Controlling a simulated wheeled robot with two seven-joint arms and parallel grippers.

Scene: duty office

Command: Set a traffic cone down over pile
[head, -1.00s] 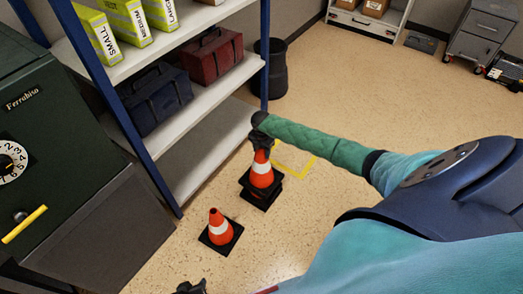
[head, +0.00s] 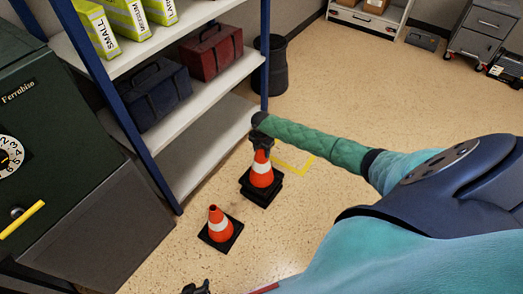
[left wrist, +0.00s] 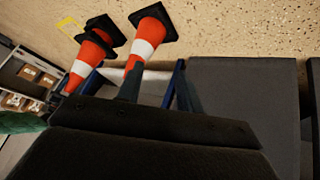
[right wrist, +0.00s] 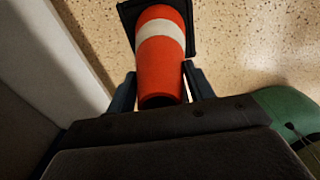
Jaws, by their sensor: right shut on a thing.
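My right gripper (head: 262,142) is shut on the upper part of an orange cone with a white band (head: 261,172). The held cone also fills the middle of the right wrist view (right wrist: 160,60), between the two fingers. It is upright, and its black base sits over another black base of the pile (head: 262,201). In the left wrist view orange shows between the two bases (left wrist: 103,27); I cannot tell whether they touch. A single cone (head: 218,225) stands on the floor nearer to me. My left gripper (head: 196,288) is low at the bottom edge, open and empty, before that cone (left wrist: 148,45).
A blue-framed shelf (head: 205,145) stands just left of the pile. A dark green safe (head: 50,130) is at the left. A yellow floor outline (head: 295,163) lies beside the pile. A black bin (head: 271,70) stands behind. The floor to the right is clear.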

